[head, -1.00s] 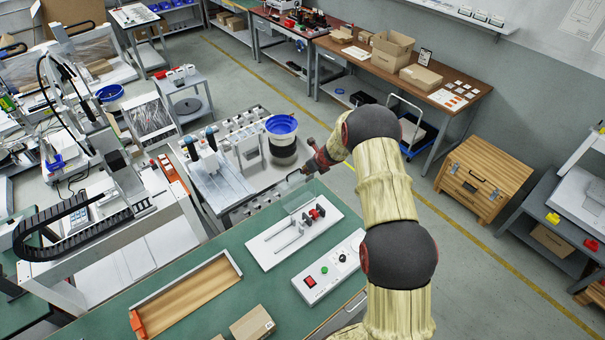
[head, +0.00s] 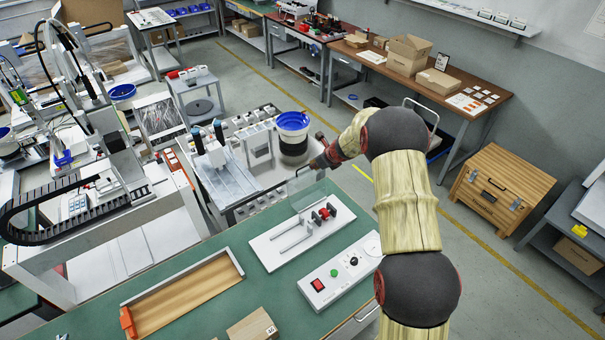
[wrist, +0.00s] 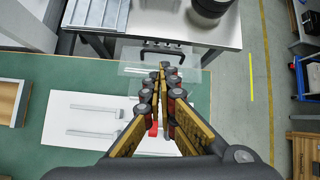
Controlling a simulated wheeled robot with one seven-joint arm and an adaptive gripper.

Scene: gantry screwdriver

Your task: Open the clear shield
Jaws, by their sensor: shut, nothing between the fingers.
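The clear shield (head: 307,196) is a see-through panel at the far end of a white fixture plate (head: 265,250) on the green bench. In the wrist view the shield (wrist: 132,68) has a dark bar handle (wrist: 163,45) along its far edge. It stands out from the plate; its exact angle is hard to tell. My gripper (head: 312,166) is at the shield's upper edge in the head view. In the wrist view my gripper (wrist: 167,68) is shut and empty, its tips just on the near side of the handle. I cannot tell whether they touch the shield.
A white control box (head: 340,275) with red, green and black controls lies right of the plate. A wooden-bottomed tray (head: 185,295) and a cardboard box (head: 252,328) lie left and in front. Beyond stands a grey workstation with a blue-rimmed bowl (head: 292,122).

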